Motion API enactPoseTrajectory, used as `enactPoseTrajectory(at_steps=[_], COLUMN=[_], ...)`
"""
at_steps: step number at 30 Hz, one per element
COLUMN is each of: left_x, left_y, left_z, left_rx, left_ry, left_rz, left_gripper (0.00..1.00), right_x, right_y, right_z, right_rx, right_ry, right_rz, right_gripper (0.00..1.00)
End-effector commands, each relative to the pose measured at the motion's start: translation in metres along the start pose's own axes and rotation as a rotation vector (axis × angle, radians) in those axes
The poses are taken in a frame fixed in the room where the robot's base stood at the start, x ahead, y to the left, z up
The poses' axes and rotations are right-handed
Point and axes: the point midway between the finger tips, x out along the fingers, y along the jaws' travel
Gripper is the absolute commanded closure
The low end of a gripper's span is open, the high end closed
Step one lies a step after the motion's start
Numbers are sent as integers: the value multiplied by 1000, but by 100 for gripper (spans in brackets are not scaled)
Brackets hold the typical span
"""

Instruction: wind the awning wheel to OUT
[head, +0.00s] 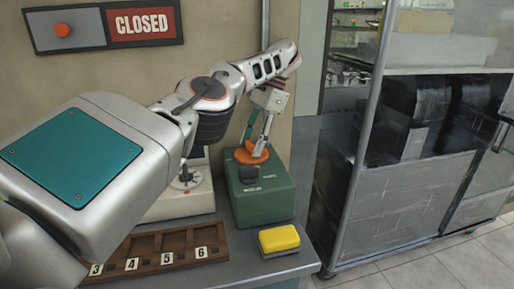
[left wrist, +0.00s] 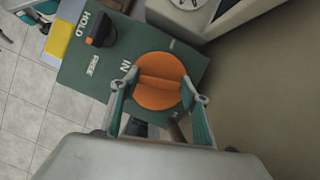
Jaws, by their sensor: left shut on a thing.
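The awning wheel (head: 250,155) is an orange disc on top of a green box (head: 262,195). It also shows in the left wrist view (left wrist: 160,92), with a raised bar across it. My left gripper (head: 256,150) reaches down onto the wheel from above, its two teal-lined fingers (left wrist: 158,84) at opposite sides of the wheel, shut on it. The word IN is readable on the box beside the wheel; another mark near the wheel's far edge is too small to read. My right gripper is not in view.
A black lever with an orange mark (left wrist: 101,30) stands on the box near HOLD and FREE. A yellow block (head: 279,239) lies in front of the box. A wooden numbered rack (head: 150,262) is at the left. A glass-fronted cabinet (head: 345,210) stands at the right.

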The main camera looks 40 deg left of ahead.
Motion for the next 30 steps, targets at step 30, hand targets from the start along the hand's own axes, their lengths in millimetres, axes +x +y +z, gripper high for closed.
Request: enactPoseTrajectory(at_steps=[30], left_x=[1], left_y=[0], left_z=[0], left_rx=[-77], left_ry=[-1], left_rz=[33], left_gripper=[38], right_x=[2], right_y=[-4], right_z=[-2], right_rx=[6], right_ry=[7], right_rz=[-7], right_gripper=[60])
